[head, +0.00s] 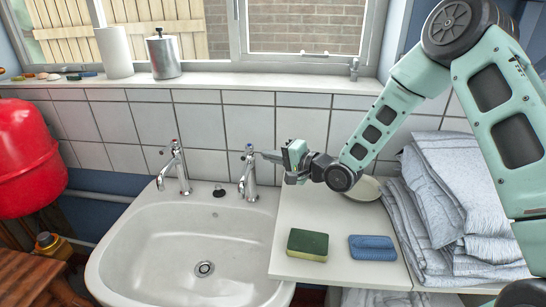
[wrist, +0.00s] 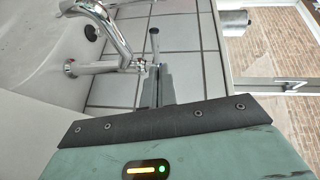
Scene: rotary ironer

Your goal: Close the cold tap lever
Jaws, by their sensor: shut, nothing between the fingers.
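The cold tap (head: 249,178) is the right of two chrome taps at the back of the white basin, with a blue mark on top. Its lever (head: 245,157) is small in the head view. In the wrist view the cold tap (wrist: 100,67) lies on its side at upper left, and its slim lever (wrist: 155,45) sticks out toward the top of the picture. My gripper (head: 268,156) is just right of the tap head. Its fingers (wrist: 158,80) are shut and empty, their tips close to the lever's base. I cannot tell whether they touch.
The hot tap (head: 175,168) stands to the left. The basin (head: 150,250) is empty. A green-yellow sponge (head: 308,244) and a blue cloth (head: 371,247) lie on the white counter (head: 290,210). Folded towels (head: 450,200) are stacked at right. The tiled wall (head: 205,125) is close behind.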

